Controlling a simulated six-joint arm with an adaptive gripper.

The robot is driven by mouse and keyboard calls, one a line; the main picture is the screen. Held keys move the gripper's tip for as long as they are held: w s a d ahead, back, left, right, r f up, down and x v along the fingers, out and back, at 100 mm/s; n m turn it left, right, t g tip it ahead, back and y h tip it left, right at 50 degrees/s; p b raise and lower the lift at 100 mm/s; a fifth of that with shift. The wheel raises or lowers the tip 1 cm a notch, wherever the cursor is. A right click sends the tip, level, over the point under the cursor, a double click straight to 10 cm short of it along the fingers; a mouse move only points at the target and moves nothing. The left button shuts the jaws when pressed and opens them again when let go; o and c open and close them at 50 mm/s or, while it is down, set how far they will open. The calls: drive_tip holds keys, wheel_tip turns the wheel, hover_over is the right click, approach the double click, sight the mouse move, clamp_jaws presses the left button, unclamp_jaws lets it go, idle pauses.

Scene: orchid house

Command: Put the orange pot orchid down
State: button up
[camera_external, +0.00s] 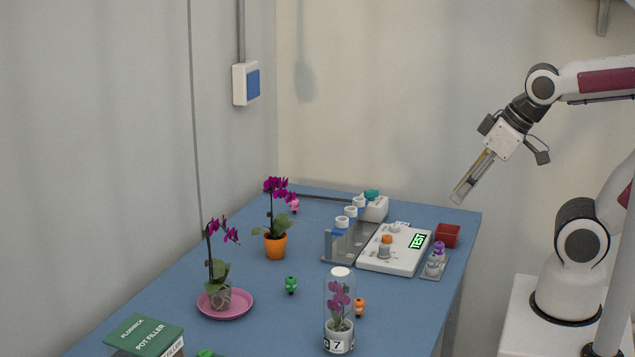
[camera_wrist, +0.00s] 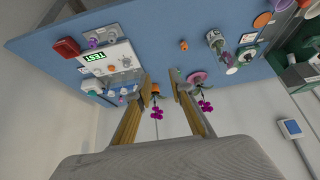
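The orange pot orchid (camera_external: 275,246) stands upright on the blue table, toward its far left side, with dark green leaves and magenta flowers. In the wrist view its orange pot (camera_wrist: 155,88) shows small and distant beside the left finger, which seems to cover part of it. My gripper (camera_external: 462,196) is high above the table's right edge, far from the orchid, with its fingers pointing down and left. In the wrist view my gripper (camera_wrist: 163,83) has a clear gap between its two fingers and holds nothing.
A second orchid (camera_external: 218,275) stands on a pink saucer (camera_external: 243,309). A clear cylinder (camera_external: 339,295) encloses another orchid in front. A grey rack (camera_external: 349,243), a white TEST device (camera_external: 385,261) and a red container (camera_external: 447,235) stand at right.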

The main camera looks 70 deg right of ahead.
drive_tip(key=shift+s+f+g, duration=0.1)
drive_tip(key=shift+s+g, duration=0.2)
drive_tip(key=shift+s, duration=1.35)
